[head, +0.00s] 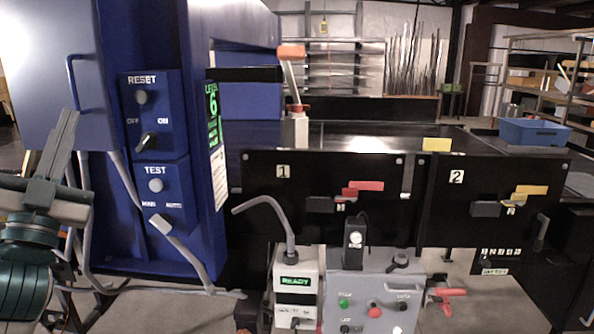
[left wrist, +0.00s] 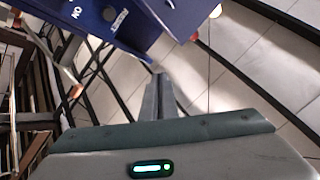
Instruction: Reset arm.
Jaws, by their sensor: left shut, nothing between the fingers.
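My left gripper (head: 64,135) is at the left of the head view, in front of the blue machine, pointing up. Its fingers are together and empty; they also show in the left wrist view (left wrist: 158,98), with floor and part of the blue machine beyond them. The blue machine (head: 205,230) carries a RESET panel (head: 170,110) with a knob and a switch, and a TEST panel (head: 176,205) below it. The gripper is left of these panels and appears apart from them. My right gripper is not in view.
A black conveyor (head: 330,225) with stations 1 and 2 fills the middle and right. A grey control box (head: 375,290) and a READY unit (head: 296,262) stand in front. An orange-topped lever (head: 291,52) rises behind. A blue bin (head: 535,132) is at the right.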

